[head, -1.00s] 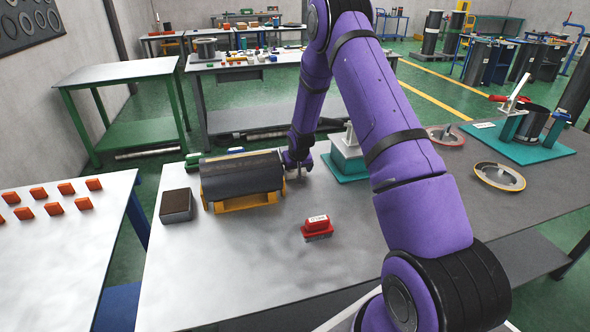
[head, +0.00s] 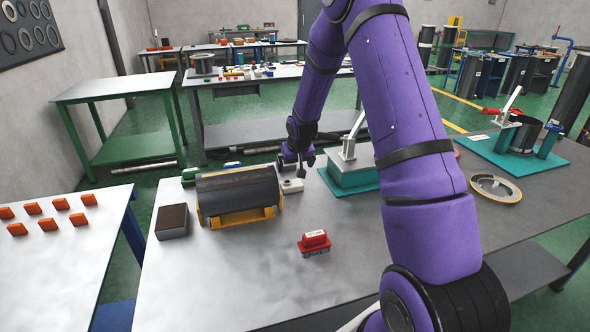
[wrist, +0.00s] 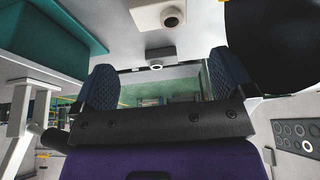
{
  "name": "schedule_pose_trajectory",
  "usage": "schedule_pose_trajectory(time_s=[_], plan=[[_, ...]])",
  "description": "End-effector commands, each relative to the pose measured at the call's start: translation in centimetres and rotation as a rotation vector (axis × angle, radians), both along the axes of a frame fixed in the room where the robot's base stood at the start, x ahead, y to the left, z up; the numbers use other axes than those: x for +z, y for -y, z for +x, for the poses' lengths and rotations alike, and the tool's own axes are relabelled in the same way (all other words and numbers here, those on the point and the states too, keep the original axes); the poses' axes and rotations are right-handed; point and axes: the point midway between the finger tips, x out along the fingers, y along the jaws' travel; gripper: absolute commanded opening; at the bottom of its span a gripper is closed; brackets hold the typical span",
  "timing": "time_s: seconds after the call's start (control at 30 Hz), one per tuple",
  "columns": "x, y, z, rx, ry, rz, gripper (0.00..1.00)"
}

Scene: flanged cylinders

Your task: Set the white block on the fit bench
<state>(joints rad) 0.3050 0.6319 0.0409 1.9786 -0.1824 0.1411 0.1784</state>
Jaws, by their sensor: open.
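The white block (head: 291,185), a low square piece with a dark round hole in its top, sits on the grey front table (head: 240,275), just right of the black cylinder. It also shows at the top of the wrist view (wrist: 158,14). My gripper (head: 302,172) is just above and beside the block in the head view. In the wrist view its two dark fingers (wrist: 158,72) are spread with nothing between them, and the block lies beyond their tips. No label shows which bench is the fit bench.
The black cylinder (head: 238,192) lies on a yellow cradle (head: 241,218). A dark-topped box (head: 172,221) is left of it. A red stamp-like piece (head: 314,242) is in front. A teal lever fixture (head: 351,175) is close on the right.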

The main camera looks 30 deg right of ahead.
Motion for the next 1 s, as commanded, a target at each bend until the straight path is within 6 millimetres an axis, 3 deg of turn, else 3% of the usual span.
schedule_pose_trajectory(time_s=[0.17,0.47,0.7,1.0], plan=[[2.2,-0.6,-0.6,0.006,0.004,-0.005,1.00],[11.7,-4.0,-4.3,0.046,0.015,-0.028,1.00],[18.8,-7.1,-9.2,0.079,0.022,-0.040,1.00],[25.5,-10.6,-16.6,0.124,0.035,-0.046,1.00]])
